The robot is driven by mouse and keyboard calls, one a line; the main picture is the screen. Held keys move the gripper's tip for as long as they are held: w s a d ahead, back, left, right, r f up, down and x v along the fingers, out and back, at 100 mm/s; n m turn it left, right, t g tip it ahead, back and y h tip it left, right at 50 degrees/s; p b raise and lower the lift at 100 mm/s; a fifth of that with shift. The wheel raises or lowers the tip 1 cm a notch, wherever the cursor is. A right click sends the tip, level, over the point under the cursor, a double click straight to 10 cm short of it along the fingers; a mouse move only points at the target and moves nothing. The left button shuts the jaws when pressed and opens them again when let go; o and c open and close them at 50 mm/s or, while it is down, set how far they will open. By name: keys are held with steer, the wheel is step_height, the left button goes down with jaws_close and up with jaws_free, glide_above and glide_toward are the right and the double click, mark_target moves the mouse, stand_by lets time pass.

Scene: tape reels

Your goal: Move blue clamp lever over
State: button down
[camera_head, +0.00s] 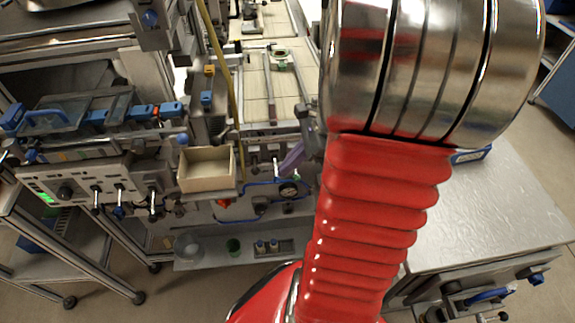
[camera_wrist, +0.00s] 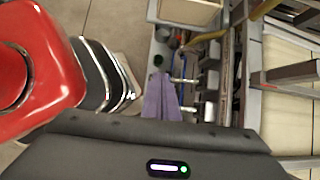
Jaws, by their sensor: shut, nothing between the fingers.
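My gripper's purple fingers (camera_wrist: 161,80) are shut together and empty in the wrist view. In the head view the fingers (camera_head: 292,159) show partly past my red arm, over the front of the bench. Several blue parts could be the clamp lever, and I cannot tell which one. A blue curved handle (camera_head: 46,117) is at the far left, blue blocks (camera_head: 168,109) sit on a rail right of it, and a blue lever (camera_head: 490,295) is on the right table's front. My gripper touches none of these. My arm hides the middle of the scene.
An open cream box (camera_head: 206,170) stands on the bench left of my gripper. A yellow hose (camera_head: 218,62) rises behind it. A control panel (camera_head: 85,190) with knobs is at the left. A lower shelf (camera_head: 210,258) holds small cups.

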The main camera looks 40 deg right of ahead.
steer(key=s+d+r, duration=0.2)
steer(key=s+r, duration=0.7)
steer(key=shift+s+d+r, duration=0.15)
steer(key=shift+d+r, duration=0.1)
steer(key=shift+r, duration=0.05)
stand_by(0.4)
steer(key=w+a+r+n+h, duration=0.2)
steer(key=w+a+n, duration=0.1)
steer(key=a+n, duration=0.8)
steer(key=w+a+r+n+t+h, duration=0.1)
steer(key=w+a+r+n+h, duration=0.1)
steer(key=a+n, duration=0.9)
steer(key=shift+w+a+r+n+t+h, duration=0.25)
steer(key=shift+w+n+h, duration=0.35)
steer(key=shift+n, duration=0.8)
stand_by(0.7)
